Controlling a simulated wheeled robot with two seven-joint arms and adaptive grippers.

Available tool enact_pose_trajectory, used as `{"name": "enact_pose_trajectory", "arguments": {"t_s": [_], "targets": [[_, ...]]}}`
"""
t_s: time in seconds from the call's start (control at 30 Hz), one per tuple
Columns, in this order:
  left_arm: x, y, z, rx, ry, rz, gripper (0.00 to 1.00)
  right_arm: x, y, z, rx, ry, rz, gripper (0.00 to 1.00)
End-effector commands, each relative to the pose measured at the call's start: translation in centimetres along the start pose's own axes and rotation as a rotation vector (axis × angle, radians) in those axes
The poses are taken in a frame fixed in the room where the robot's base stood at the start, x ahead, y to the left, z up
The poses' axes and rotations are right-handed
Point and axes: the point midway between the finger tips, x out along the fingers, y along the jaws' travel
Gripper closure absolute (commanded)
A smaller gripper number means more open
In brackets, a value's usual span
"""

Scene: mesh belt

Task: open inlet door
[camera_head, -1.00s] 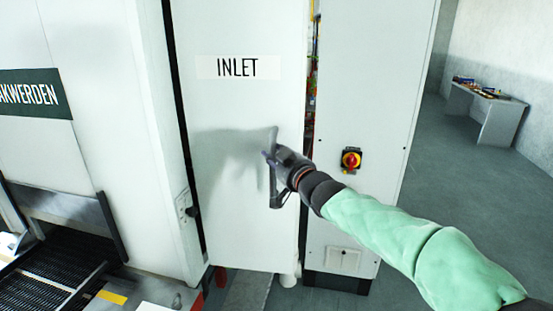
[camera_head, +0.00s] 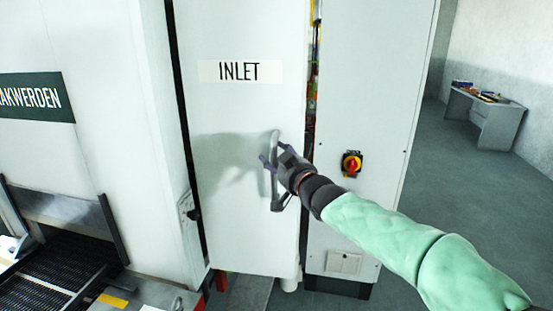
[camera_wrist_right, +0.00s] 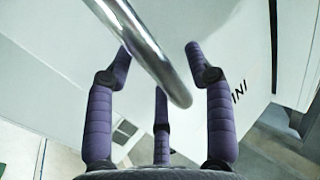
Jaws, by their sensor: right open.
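The inlet door (camera_head: 238,120) is a tall white panel with an INLET label (camera_head: 239,71). A dark gap with wiring shows along its right edge. Its curved metal handle (camera_head: 274,196) is upright near that edge; in the right wrist view the bar (camera_wrist_right: 150,52) crosses between the fingers. My right gripper (camera_head: 271,160) is at the handle's upper part. Its purple fingers (camera_wrist_right: 160,62) are open, spread on both sides of the bar and not closed on it. Whether any finger touches the bar I cannot tell. My left gripper is not in view.
A white cabinet with a red and yellow rotary switch (camera_head: 351,164) stands right of the door. A machine with a black mesh belt (camera_head: 50,280) is at the lower left. A desk (camera_head: 485,115) stands far right. The floor (camera_head: 450,200) at right is clear.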

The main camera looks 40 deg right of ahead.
Motion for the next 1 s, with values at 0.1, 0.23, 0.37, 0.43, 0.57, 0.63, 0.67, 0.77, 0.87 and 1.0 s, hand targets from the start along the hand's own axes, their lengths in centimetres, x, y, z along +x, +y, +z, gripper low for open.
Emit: {"name": "enact_pose_trajectory", "arguments": {"t_s": [0.1,0.23,0.37,0.43,0.57,0.63,0.67,0.77,0.87,1.0], "targets": [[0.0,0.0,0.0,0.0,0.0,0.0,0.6,-0.1,0.0,0.0,0.0,0.0,0.0,0.46],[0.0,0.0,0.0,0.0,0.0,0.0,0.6,-1.2,0.1,0.0,0.0,0.001,0.001,0.46],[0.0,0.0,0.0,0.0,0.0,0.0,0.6,-3.3,0.1,-0.1,-0.002,0.002,0.002,0.46],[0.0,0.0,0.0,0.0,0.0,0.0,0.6,-4.8,0.1,-0.1,-0.001,0.002,0.002,0.46],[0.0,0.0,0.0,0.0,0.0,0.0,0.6,-7.5,0.1,-0.1,-0.002,0.003,0.003,0.46],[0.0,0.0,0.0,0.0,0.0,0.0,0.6,-8.8,0.1,-0.1,-0.002,0.002,0.003,0.46],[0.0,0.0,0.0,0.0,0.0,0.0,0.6,-9.3,0.1,-0.1,-0.003,0.002,0.003,0.46],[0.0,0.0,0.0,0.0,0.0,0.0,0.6,-10.5,0.1,-0.1,-0.002,0.002,0.003,0.46],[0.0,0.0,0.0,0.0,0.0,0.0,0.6,-11.3,0.1,0.0,0.0,0.0,0.002,0.46],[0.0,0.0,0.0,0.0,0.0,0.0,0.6,-11.9,0.0,0.0,0.0,0.001,0.001,0.46]]}}
